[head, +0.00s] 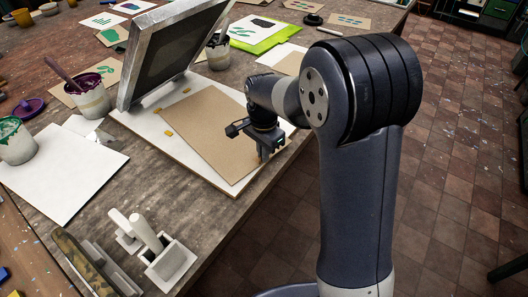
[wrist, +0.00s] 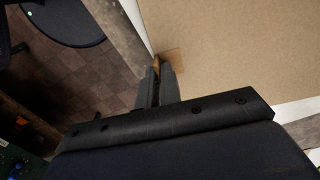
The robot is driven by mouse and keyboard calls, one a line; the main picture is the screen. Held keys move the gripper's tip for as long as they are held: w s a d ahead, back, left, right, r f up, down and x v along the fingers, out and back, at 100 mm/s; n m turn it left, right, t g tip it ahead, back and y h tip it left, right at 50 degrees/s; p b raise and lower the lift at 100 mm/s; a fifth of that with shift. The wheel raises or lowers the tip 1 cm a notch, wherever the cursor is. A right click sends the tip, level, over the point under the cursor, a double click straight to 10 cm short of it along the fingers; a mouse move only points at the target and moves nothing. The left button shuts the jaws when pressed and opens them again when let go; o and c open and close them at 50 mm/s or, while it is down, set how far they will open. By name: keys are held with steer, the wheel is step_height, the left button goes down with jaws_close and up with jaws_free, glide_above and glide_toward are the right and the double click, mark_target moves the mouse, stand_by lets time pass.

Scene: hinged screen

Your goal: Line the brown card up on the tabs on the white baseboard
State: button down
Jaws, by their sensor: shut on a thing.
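The brown card (head: 208,132) lies on the white baseboard (head: 150,122), covering its right part. Two small yellow tabs show on the board: one (head: 168,133) close to the card's left edge, the other (head: 186,90) near its upper left corner. Any further tab is hidden. My gripper (head: 264,156) is at the card's right edge. In the wrist view my gripper (wrist: 157,72) is shut on the edge of the brown card (wrist: 235,45), beside a slightly darker patch. I cannot tell whether the card touches the tabs.
The metal-framed screen (head: 175,55) stands tilted up behind the baseboard. Paint pots (head: 92,97) and a white sheet (head: 62,172) lie to the left. The table ends just right of my gripper.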

steer(key=shift+w+a+r, duration=0.15)
steer(key=shift+w, duration=0.15)
steer(key=c, duration=1.5)
jaws_free()
steer(key=shift+a, duration=0.1)
steer(key=shift+c, duration=0.2)
steer(key=shift+c, duration=0.3)
step_height(320, 180, up, 7)
steer(key=p, duration=0.5)
steer(key=shift+p, duration=0.35)
steer(key=shift+f, duration=0.3)
step_height(320, 180, down, 7)
steer(key=b, duration=0.5)
steer(key=shift+b, duration=0.4)
steer(key=shift+s+r, duration=0.15)
steer(key=shift+s, duration=0.1)
